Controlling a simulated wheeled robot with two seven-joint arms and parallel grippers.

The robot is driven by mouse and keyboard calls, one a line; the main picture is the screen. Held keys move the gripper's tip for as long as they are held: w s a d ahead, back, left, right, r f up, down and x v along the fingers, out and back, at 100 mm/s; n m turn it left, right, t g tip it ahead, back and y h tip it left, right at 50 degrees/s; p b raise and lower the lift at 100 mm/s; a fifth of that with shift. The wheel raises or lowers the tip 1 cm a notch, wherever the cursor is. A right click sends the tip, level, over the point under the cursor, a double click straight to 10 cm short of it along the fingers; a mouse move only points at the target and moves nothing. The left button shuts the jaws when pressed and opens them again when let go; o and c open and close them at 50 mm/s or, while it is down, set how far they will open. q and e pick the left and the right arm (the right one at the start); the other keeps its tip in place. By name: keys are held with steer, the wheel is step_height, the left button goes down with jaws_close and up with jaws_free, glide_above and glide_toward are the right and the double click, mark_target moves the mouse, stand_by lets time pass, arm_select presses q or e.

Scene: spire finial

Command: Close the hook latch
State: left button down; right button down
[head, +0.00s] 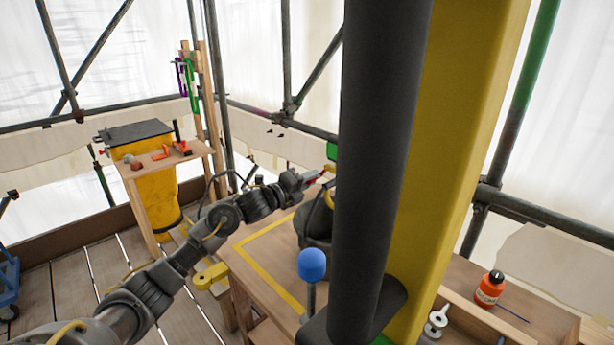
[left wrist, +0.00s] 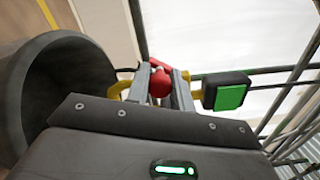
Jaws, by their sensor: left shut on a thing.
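My left gripper (head: 314,177) is at the end of the arm reaching in from the left, above the wooden bench. In the left wrist view its fingers (left wrist: 160,84) are shut on a red ball-shaped knob (left wrist: 160,84). Yellow pieces (left wrist: 195,94) show on both sides of the fingers, and a green block (left wrist: 232,92) is to their right. The green block also shows in the head view (head: 331,151), partly hidden by a dark upright. I cannot make out the hook or its catch clearly. My right gripper is not in view.
A dark round vessel (head: 312,228) stands on the wooden bench (head: 262,265), close beside the left gripper. A blue ball-topped post (head: 312,265) is nearer. An orange bottle (head: 489,288) is at right. A small wooden table (head: 190,155) is at back left.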

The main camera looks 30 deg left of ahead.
arm_select(q)
steer(key=n, duration=0.2)
steer(key=d+n+p, duration=0.1)
steer(key=shift+s+f+n, duration=0.2)
steer(key=shift+f+n, duration=0.1)
steer(key=shift+s+d+f+n+p, duration=0.1)
steer(key=shift+d+n+p, duration=0.3)
steer(key=shift+n, duration=0.45)
steer(key=shift+s+d+f+n+p, duration=0.1)
steer(key=shift+d+n+p, duration=0.1)
steer(key=shift+n+p, duration=0.45)
steer(key=shift+n, duration=0.3)
steer(key=c, duration=1.2)
jaws_free()
steer(key=b+v, duration=0.3)
steer(key=v, duration=0.7)
steer(key=shift+s, duration=0.35)
